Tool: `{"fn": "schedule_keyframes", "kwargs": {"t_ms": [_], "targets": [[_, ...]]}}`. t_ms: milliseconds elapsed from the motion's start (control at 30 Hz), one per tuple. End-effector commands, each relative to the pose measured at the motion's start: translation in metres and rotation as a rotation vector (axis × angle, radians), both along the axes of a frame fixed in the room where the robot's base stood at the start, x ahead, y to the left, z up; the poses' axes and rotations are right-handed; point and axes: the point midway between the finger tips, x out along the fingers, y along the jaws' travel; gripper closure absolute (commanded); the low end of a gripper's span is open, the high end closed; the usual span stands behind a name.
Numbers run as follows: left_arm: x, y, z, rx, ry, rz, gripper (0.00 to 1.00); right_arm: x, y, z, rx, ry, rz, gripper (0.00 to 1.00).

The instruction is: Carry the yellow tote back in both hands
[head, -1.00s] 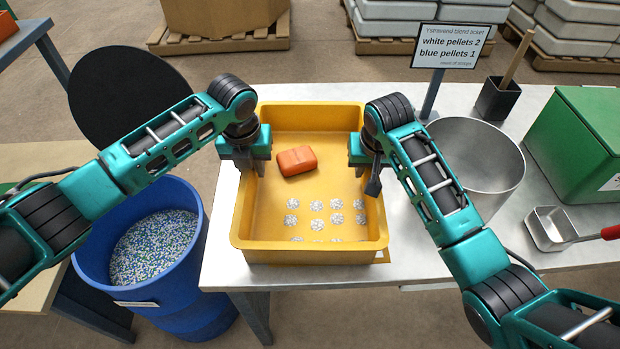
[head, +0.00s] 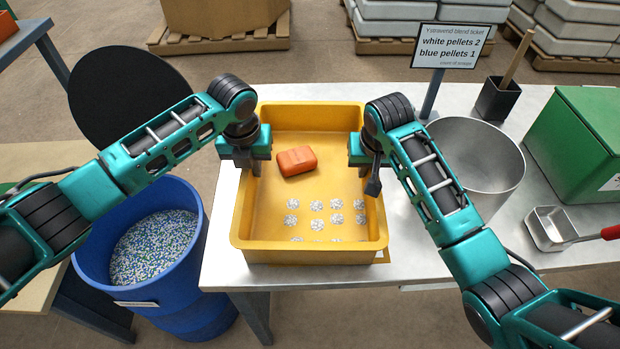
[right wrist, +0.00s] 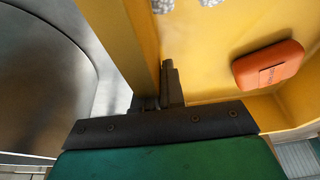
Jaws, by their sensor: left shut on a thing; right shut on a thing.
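The yellow tote (head: 310,254) sits on the metal table, with its front rim near the table's front edge. Inside lie an orange block (head: 297,161) and several white pellet clusters (head: 316,205). My left gripper (head: 246,166) is shut on the tote's left wall. My right gripper (head: 365,162) is shut on its right wall. In the right wrist view the right gripper (right wrist: 160,100) has its fingers at the yellow wall (right wrist: 128,45), and the orange block (right wrist: 268,64) shows inside. The left fingertips are partly hidden by the gripper body.
A blue barrel (head: 190,285) of mixed pellets stands left of the table. A metal pot (head: 480,150), a green bin (head: 580,140), a scoop (head: 550,228) and a black cup (head: 497,100) are to the right. A ticket sign (head: 452,46) reads white pellets 2, blue pellets 1.

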Motion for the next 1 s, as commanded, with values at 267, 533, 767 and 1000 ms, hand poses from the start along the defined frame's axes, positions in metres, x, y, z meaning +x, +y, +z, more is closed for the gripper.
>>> {"fn": "schedule_keyframes", "kwargs": {"t_ms": [267, 533, 767, 1000], "targets": [[0.001, 0.001, 0.0, 0.002, -0.001, 0.002, 1.0, 0.0, -0.001, 0.0, -0.001, 0.0, -0.001, 1.0], [0.001, 0.001, 0.001, 0.002, -0.001, 0.002, 1.0, 0.0, -0.001, 0.0, -0.001, 0.0, -0.001, 1.0], [0.001, 0.001, 0.003, 0.001, -0.003, 0.002, 1.0, 0.001, -0.001, 0.003, -0.001, -0.003, -0.001, 1.0], [0.001, 0.001, 0.017, 0.001, -0.003, 0.002, 1.0, 0.001, -0.001, 0.016, -0.001, -0.003, -0.001, 1.0]]}}
